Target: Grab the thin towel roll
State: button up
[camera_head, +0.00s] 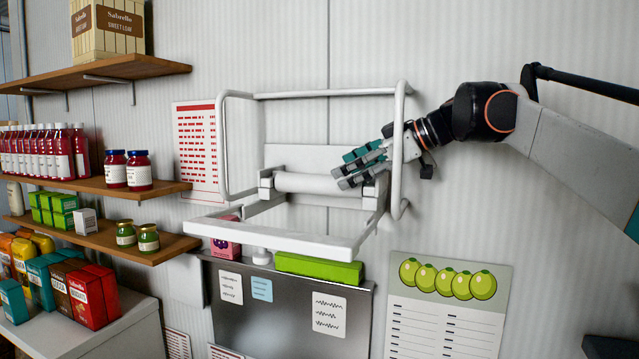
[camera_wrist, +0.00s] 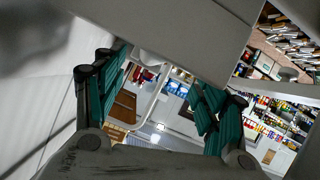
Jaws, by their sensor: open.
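The thin towel roll (camera_head: 305,183) is a slim white cylinder lying level between two grey end brackets of a wall holder. The holder has a white tube frame (camera_head: 325,94) around it. My gripper (camera_head: 345,172) comes in from the right, past the frame's right upright. Its teal and grey fingers are open and overlap the roll's right end in the head view. I cannot tell whether they touch it. In the wrist view my gripper (camera_wrist: 160,80) has its fingers spread, with nothing clearly held between them. The roll cannot be made out surely there.
The frame's right upright (camera_head: 398,150) is very close to my wrist. A lower white bar (camera_head: 280,243) juts out below the roll. A green box (camera_head: 318,270) and a pink box (camera_head: 226,240) stand beneath. Shelves with jars (camera_head: 127,170) are at left. Wall above the frame is clear.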

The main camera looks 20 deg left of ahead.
aim_at(325, 180)
jog(key=shift+x, duration=0.75)
jog(key=shift+w+a+f, duration=0.1)
jog(key=shift+a+f, duration=0.1)
jog(key=shift+a, duration=0.3)
jog(key=x, duration=0.1)
jog(key=p+x, duration=0.2)
jog(key=x, duration=0.1)
jog(key=shift+w+a, duration=0.1)
jog(key=shift+w, duration=0.2)
jog(key=shift+a+f, duration=0.25)
jog(key=shift+a, duration=0.1)
jog(key=shift+d, duration=0.15)
jog(key=shift+c, duration=1.3)
jog(key=c, duration=0.9)
